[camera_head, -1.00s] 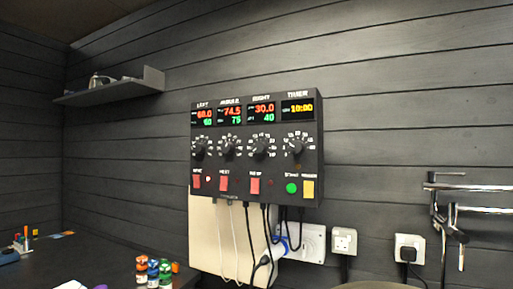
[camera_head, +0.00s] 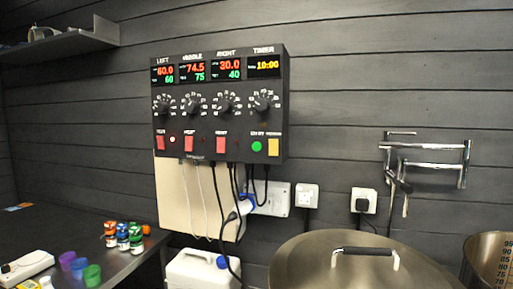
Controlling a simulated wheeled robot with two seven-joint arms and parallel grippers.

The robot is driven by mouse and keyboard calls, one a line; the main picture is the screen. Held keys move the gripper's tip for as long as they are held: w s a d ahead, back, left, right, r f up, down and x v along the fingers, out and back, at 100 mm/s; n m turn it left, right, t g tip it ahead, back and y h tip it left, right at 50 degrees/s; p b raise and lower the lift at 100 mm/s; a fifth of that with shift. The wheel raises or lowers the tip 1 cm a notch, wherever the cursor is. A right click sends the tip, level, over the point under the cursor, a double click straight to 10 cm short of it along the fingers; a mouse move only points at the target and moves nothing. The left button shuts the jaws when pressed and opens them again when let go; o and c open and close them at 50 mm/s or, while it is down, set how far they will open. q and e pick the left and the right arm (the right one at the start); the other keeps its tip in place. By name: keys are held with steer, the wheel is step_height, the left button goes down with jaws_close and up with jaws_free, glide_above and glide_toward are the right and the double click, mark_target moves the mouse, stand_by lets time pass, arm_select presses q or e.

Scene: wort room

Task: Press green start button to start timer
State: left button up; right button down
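A black control panel (camera_head: 218,114) hangs on the dark plank wall. The round green start button (camera_head: 257,146) is at its lower right, just left of a yellow switch (camera_head: 273,147). Above them are a timer knob (camera_head: 265,103) and the timer display (camera_head: 264,66), which reads 10:00 in yellow. Neither of my grippers shows in the head view. Nothing covers the green button.
A large lidded pot (camera_head: 362,262) stands at the lower right, below the panel. A dark counter (camera_head: 60,233) with small coloured bottles (camera_head: 123,236) is at left. Cables hang below the panel beside a white jerrycan (camera_head: 198,268). Metal pipes (camera_head: 425,165) are on the right wall.

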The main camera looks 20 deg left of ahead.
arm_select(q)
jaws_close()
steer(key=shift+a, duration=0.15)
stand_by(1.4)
